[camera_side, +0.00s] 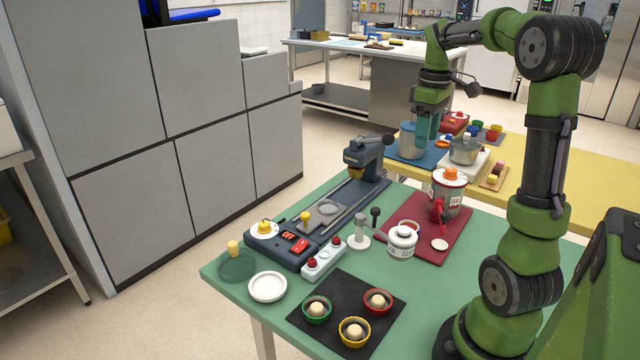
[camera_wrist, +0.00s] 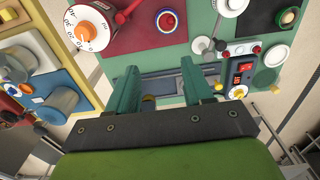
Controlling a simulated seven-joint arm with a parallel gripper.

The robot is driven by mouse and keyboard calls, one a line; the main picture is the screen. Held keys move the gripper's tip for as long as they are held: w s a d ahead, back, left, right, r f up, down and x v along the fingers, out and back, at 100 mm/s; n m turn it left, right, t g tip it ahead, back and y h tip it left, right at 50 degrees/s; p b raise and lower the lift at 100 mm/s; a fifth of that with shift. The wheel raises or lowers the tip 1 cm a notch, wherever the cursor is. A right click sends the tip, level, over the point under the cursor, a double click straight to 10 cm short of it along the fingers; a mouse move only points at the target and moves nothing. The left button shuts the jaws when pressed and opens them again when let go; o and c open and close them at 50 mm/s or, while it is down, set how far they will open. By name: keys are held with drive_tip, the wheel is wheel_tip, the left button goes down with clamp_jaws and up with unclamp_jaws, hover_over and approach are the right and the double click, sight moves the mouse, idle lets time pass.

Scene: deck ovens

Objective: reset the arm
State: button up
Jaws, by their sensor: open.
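My green arm reaches up and over the tables in the side view. My gripper (camera_side: 428,128) points down in front of the yellow table, level in the picture with a blue-grey pot. In the wrist view my gripper (camera_wrist: 170,80) shows two teal fingers, apart, with nothing between them. Below the fingers in that view lies the dark machine with its slide on the green table. I cannot tell the height of the fingers above the tables.
The green table (camera_side: 226,287) holds a dark machine (camera_side: 364,160) with a red switch, a red mat (camera_side: 458,246) with a canister (camera_side: 447,196), a white jar (camera_side: 402,243) and a black mat (camera_side: 335,340) with several bowls. The yellow table (camera_side: 590,185) holds pots. Grey cabinets (camera_side: 120,215) stand left.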

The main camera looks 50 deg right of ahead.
drive_tip(key=s+a+m+t+y, duration=0.1)
drive_tip(key=a+m+t, duration=0.1)
drive_tip(key=a, duration=1.3)
drive_tip(key=s+a+f+m+t+y, duration=0.1)
drive_tip(key=a+t, duration=0.4)
drive_tip(key=a, duration=1)
drive_tip(key=shift+s+f+m, duration=0.25)
drive_tip(key=shift+m, duration=0.25)
